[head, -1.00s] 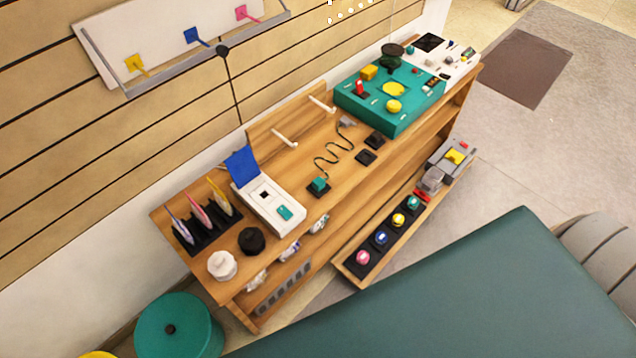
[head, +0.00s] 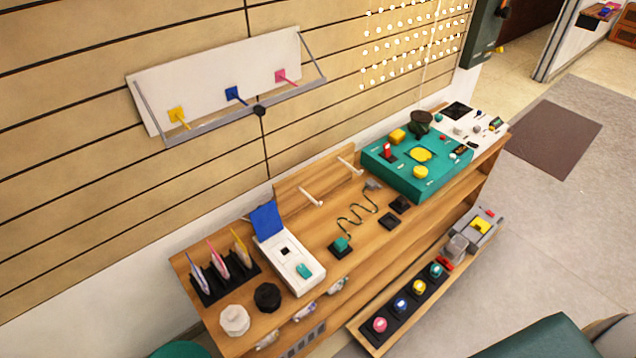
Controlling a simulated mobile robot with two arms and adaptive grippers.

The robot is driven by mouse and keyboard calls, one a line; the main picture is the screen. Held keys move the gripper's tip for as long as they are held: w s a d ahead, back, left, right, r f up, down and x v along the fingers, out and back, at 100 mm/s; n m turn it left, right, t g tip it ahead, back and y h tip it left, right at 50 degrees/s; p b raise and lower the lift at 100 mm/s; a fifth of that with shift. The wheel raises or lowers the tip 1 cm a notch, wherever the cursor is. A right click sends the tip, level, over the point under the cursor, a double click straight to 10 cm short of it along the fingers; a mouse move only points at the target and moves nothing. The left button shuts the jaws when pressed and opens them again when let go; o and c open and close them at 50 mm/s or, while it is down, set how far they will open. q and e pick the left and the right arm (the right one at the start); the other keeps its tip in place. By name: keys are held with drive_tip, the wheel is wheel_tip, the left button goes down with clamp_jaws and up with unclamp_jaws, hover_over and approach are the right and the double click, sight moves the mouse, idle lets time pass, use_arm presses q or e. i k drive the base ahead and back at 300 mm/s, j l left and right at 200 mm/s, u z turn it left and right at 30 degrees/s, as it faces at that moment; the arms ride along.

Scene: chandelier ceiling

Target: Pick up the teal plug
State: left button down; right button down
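The teal plug (head: 341,245) sits on a black square base on the wooden workbench, in the middle of the head view. A dark wavy cord (head: 356,218) runs from it up toward a grey connector (head: 373,186). Neither of my grippers shows in the head view.
The wooden bench (head: 318,231) stands along the slatted wall. A white box (head: 292,266) with a raised blue lid is left of the plug, black squares (head: 389,220) and a teal console (head: 408,178) right. A lower shelf holds coloured buttons (head: 401,304). Grey floor (head: 560,240) is open at right.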

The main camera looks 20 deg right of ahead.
sight(340, 244)
drive_tip(key=l+u, duration=0.25)
drive_tip(key=l, duration=0.75)
drive_tip(key=l+u, duration=0.2)
drive_tip(key=l, duration=0.8)
drive_tip(key=l+u, duration=0.25)
drive_tip(key=l, duration=0.75)
